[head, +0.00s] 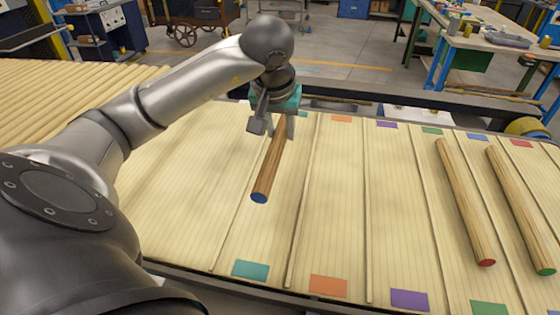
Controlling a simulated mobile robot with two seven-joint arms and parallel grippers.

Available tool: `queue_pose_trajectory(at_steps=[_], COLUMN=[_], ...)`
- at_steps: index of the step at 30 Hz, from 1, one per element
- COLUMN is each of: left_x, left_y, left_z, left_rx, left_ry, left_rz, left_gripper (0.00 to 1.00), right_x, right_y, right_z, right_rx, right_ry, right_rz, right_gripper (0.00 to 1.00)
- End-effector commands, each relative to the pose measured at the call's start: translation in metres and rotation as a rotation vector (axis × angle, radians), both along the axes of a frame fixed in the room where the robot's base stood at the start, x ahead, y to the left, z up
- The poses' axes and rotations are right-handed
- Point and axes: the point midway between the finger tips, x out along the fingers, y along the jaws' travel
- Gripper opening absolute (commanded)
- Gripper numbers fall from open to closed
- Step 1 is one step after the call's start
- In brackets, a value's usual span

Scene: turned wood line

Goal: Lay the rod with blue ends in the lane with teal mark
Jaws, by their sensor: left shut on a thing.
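The rod with blue ends (270,170) is a brown wooden rod; its near end shows blue. My left gripper (272,127) is shut on it near its far end, and the fingers hide that end. The rod points toward me, over the lane with teal mark (236,235). A teal mark (250,269) is at that lane's near end; its far mark is mostly hidden behind the gripper. I cannot tell whether the rod touches the lane surface. My right gripper is not in view.
Thin raised strips divide the lanes. An orange mark (328,285) and a purple mark (410,300) are to the right. A red-ended rod (466,205) and a green-ended rod (519,210) lie at the right. The lanes between them and my gripper are empty.

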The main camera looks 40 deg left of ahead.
Motion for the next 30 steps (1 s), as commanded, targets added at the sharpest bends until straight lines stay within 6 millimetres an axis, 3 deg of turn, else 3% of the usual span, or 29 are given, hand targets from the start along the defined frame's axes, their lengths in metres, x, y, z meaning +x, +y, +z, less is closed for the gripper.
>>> queue_pose_trajectory(at_steps=[3,11,18,30], left_x=[-0.001,0.001,0.0,0.001], left_y=[0.0,0.0,0.0,0.0], left_z=[-0.025,-0.048,-0.079,-0.085], left_rx=[-0.001,0.0,-0.002,0.001], left_ry=[0.003,-0.001,0.001,-0.003], left_rz=[0.0,0.002,0.001,0.001], left_gripper=[0.0,0.0,0.0,0.0], right_x=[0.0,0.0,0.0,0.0], right_y=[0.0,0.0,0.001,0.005], right_z=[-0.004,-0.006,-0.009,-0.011], right_rx=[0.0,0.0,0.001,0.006], right_ry=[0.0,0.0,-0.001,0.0], right_rz=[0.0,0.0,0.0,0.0], right_gripper=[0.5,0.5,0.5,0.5])
